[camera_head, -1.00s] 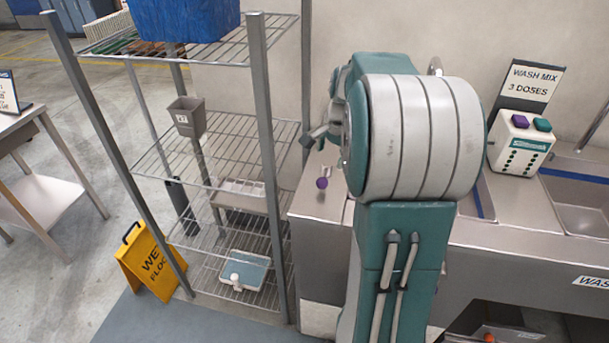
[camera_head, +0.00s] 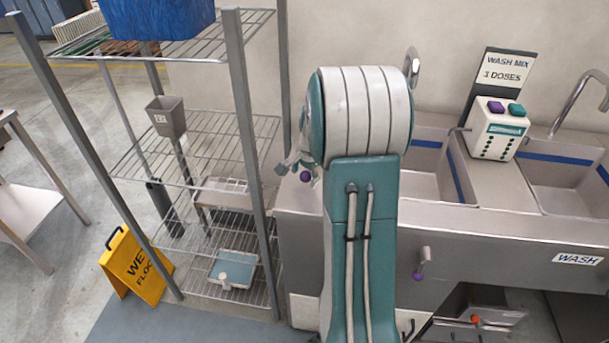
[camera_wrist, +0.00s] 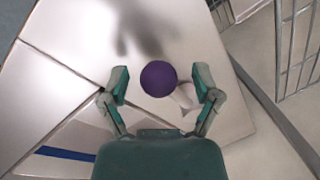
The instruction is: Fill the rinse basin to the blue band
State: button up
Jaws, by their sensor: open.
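A basin (camera_head: 424,186) with a blue band (camera_head: 455,176) inside stands behind my arm, partly hidden; no name label shows on it. A tap (camera_head: 411,62) rises behind it. A purple ball-shaped knob (camera_head: 305,176) sits at the left end of the sink counter. In the wrist view the purple knob (camera_wrist: 158,80) lies between my gripper's (camera_wrist: 161,86) two open fingers, with a gap on each side. A pale stem shows beside it. In the head view my gripper (camera_head: 296,160) is small, close to the knob and partly behind my arm.
A second basin (camera_head: 570,185) on the right has a WASH label (camera_head: 577,259). A dispenser (camera_head: 497,130) with purple and teal buttons stands between the basins, below a "WASH MIX 3 DOSES" sign (camera_head: 505,70). Another purple-tipped lever (camera_head: 420,264) is on the front. A wire rack (camera_head: 235,130) stands left.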

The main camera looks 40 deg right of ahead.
jog(key=shift+d, duration=0.2)
grip_shut()
jog(key=shift+s+d+n, duration=0.1)
jog(key=shift+s+n, duration=0.05)
jog(key=shift+n, duration=0.15)
jog(key=shift+s+d+n, duration=0.25)
jog(key=shift+n, duration=0.25)
jog(key=d+n, duration=0.1)
jog(key=s+n+y, duration=0.1)
jog(key=n, duration=0.1)
jog(key=shift+d+f, duration=0.1)
jog(key=shift+d, duration=0.25)
jog(key=shift+s+d+n+g+y, duration=0.2)
jog(key=shift+d+n, duration=0.5)
jog(key=shift+n, duration=0.5)
jog(key=shift+s+d+n+g+y, duration=0.1)
jog(key=shift+s+d+n+g, duration=0.2)
jog(key=shift+d+n, duration=0.65)
jog(key=shift+a+n, duration=0.25)
grip_release()
